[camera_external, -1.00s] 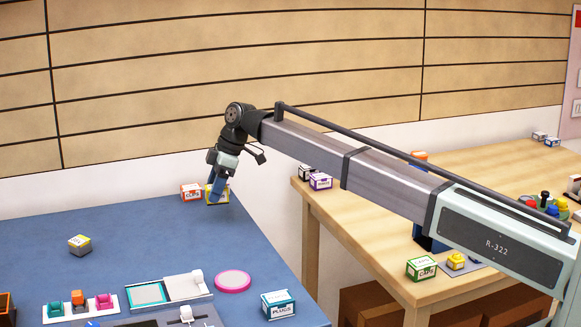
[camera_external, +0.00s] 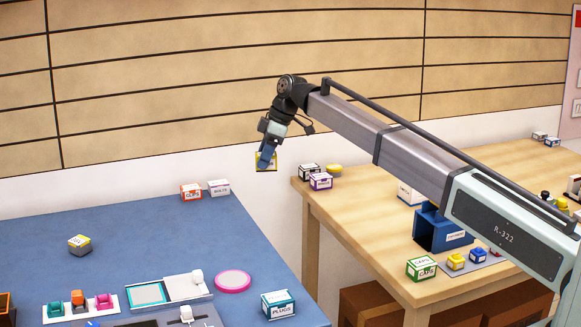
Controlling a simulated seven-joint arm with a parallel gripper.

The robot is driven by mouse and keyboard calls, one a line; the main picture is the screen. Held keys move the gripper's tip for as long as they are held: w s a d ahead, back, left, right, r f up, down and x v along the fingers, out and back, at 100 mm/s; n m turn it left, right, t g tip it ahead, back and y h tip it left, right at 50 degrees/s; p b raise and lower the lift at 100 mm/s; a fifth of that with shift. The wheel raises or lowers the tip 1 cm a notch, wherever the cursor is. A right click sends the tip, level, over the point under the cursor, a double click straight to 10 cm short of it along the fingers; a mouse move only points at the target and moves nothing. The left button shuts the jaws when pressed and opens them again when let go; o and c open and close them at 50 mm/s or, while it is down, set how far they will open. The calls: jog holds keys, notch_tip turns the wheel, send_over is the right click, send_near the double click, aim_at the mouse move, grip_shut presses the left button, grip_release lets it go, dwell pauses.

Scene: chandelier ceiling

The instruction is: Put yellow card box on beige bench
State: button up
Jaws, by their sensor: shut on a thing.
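My gripper (camera_external: 267,155) is shut on the yellow card box (camera_external: 264,165), a small yellow box with a pale label. It holds the box in the air, over the gap between the blue table and the bench, in front of the white lower wall. The fingers cover part of the box. The beige bench (camera_external: 345,215) is the light wooden table on the right. Its left end is a little to the right of and below the held box.
On the bench's left end stand a black-trimmed box (camera_external: 309,172), a purple box (camera_external: 320,181) and a yellow round thing (camera_external: 334,168). A blue bin (camera_external: 437,230) and green box (camera_external: 421,268) stand nearer. The blue table (camera_external: 130,222) holds orange (camera_external: 191,192) and white (camera_external: 219,187) boxes.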

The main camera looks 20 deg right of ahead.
jog(key=s+d+m+t+h, duration=0.1)
jog(key=s+d+m, duration=0.4)
jog(key=d, duration=0.5)
jog(key=s+d+m+t+h, duration=0.1)
jog(key=s+d+m, duration=0.3)
jog(key=d, duration=0.6)
jog(key=s+d+m+t+h, duration=0.1)
jog(key=s+d+m, duration=0.4)
jog(key=d, duration=0.5)
jog(key=shift+s+f+m+h, duration=0.35)
jog(key=shift+s+h, duration=0.25)
jog(key=shift+s, duration=0.8)
jog(key=shift+f, duration=0.1)
jog(key=shift+a+f, duration=0.1)
jog(key=shift+f, duration=4.9)
jog(key=shift+f, duration=0.15)
